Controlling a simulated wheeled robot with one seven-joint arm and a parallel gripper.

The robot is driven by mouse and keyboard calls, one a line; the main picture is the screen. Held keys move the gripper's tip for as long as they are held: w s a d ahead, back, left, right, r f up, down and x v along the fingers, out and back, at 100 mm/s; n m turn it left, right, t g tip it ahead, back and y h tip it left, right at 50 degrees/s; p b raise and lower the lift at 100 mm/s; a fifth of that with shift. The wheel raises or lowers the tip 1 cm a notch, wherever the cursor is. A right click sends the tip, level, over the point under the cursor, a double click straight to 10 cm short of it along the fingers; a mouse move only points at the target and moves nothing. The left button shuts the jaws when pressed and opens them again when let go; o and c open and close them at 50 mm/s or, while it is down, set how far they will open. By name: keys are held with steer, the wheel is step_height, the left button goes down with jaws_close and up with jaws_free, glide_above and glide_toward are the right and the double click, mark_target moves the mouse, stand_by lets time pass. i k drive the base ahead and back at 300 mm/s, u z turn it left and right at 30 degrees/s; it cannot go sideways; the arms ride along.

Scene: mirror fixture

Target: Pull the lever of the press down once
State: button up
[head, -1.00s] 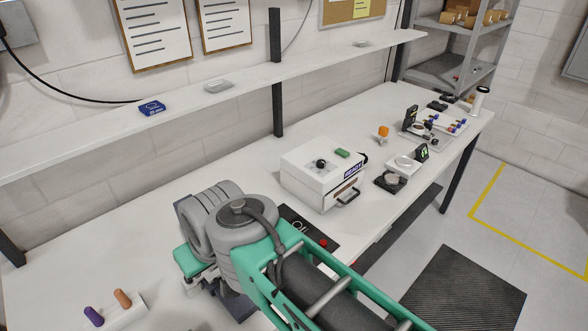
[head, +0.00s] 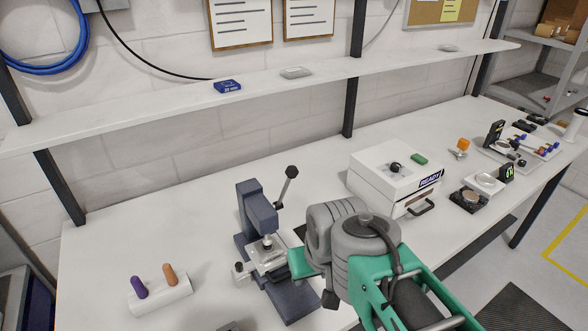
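The press (head: 257,212) is a dark blue-grey upright frame on the bench, left of my arm. Its lever (head: 286,187) rises up and to the right from the press head and ends in a dark knob (head: 291,171). A silver fixture (head: 266,254) sits on the press base under the head. My grey and green wrist is just right of the press. A small dark part of my gripper (head: 330,298) seems to show below the wrist. Its fingers are mostly hidden, so whether it is open or shut is unclear. The knob stands clear of it.
A white block (head: 160,296) with a purple and an orange peg is left of the press. A long shelf (head: 180,103) runs above the bench. Bare bench lies left of and behind the press.

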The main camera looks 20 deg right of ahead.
mark_target(292, 172)
steer(key=u, duration=3.4)
steer(key=k, duration=1)
steer(key=z, duration=0.2)
